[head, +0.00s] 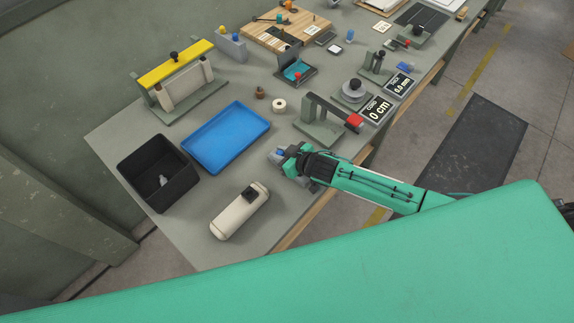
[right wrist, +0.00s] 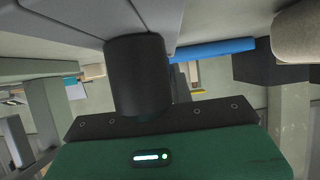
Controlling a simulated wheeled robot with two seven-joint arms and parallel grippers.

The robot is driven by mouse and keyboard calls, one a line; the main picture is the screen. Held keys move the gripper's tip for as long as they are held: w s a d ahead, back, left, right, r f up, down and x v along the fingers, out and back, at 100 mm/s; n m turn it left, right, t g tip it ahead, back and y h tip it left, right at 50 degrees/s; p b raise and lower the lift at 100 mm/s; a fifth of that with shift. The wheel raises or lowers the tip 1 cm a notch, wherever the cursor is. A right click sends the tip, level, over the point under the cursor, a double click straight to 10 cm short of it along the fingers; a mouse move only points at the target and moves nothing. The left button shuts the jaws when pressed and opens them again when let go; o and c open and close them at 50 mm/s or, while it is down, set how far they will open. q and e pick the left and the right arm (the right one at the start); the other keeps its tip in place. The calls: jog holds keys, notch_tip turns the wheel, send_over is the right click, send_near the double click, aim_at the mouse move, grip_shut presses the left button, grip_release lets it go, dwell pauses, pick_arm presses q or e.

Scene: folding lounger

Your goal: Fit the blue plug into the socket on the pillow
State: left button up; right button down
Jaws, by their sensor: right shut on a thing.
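The pillow (head: 238,212) is a cream bolster lying on the grey table near its front left corner. A black socket (head: 250,194) sits on its upper right part. My right gripper (head: 280,155) is to the right of and behind the pillow, apart from it. It is shut on a small blue piece, seemingly the blue plug (head: 279,153), mostly hidden by the jaws. In the right wrist view the pillow (right wrist: 298,35) shows at the top right edge; the plug cannot be made out there. My left gripper is not in view.
A blue tray (head: 226,136) lies behind the pillow. A black bin (head: 143,181) with a small grey object inside stands to its left. A green stand with a red end (head: 330,122) is behind my right gripper. Bare table lies between gripper and pillow.

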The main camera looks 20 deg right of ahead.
aim_at(280, 152)
jog(key=shift+r+p, duration=0.3)
dwell(0.7)
jog(key=shift+r+p, duration=2.2)
jog(key=shift+r, duration=0.2)
